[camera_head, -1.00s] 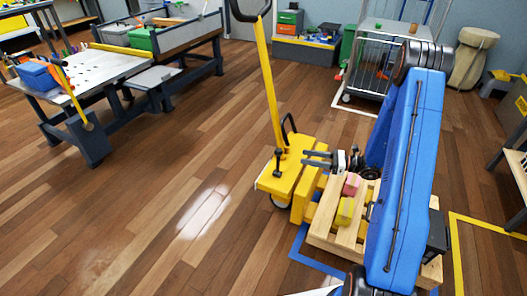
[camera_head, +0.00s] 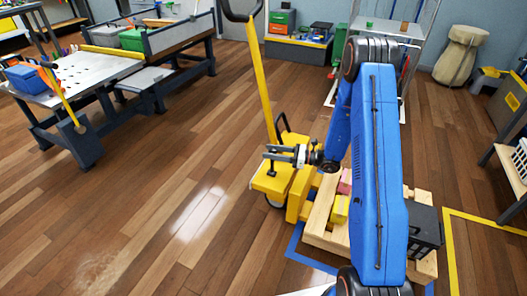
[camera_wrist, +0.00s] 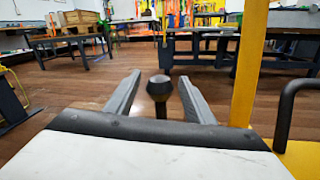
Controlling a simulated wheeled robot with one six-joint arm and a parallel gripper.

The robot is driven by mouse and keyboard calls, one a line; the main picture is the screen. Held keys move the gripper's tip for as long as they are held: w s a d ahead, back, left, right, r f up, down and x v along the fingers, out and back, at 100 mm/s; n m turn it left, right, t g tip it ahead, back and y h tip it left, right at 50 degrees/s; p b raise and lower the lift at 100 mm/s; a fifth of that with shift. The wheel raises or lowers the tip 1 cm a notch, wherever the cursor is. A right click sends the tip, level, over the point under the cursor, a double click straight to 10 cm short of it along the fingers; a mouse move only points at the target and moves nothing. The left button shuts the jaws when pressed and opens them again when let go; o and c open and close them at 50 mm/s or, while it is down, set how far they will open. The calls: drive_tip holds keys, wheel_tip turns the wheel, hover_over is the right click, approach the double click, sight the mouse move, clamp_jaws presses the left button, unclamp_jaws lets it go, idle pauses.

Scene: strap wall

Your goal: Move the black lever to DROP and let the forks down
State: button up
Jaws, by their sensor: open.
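A yellow pallet truck (camera_head: 270,186) stands on the wooden floor with a tall yellow handle (camera_head: 260,80) ending in a dark loop. Its black lever (camera_wrist: 160,84) has a round dark knob, which shows in the wrist view between the two fingers, around their tip ends. My gripper (camera_head: 266,153) is open above the truck's yellow body; the fingers also show in the wrist view (camera_wrist: 160,95). There is a gap between the knob and each finger. In the head view the gripper largely covers the lever. No DROP marking is readable. The forks are mostly hidden by the pallet.
A wooden pallet (camera_head: 318,205) with pink (camera_head: 345,181) and yellow (camera_head: 340,209) blocks sits at the truck's fork end, partly behind my arm. A black loop (camera_wrist: 285,110) stands on the truck to the right. A metal workbench (camera_head: 90,85) is at left; the floor between is clear.

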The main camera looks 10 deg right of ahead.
drive_tip(key=shift+x, duration=1.9)
clamp_jaws()
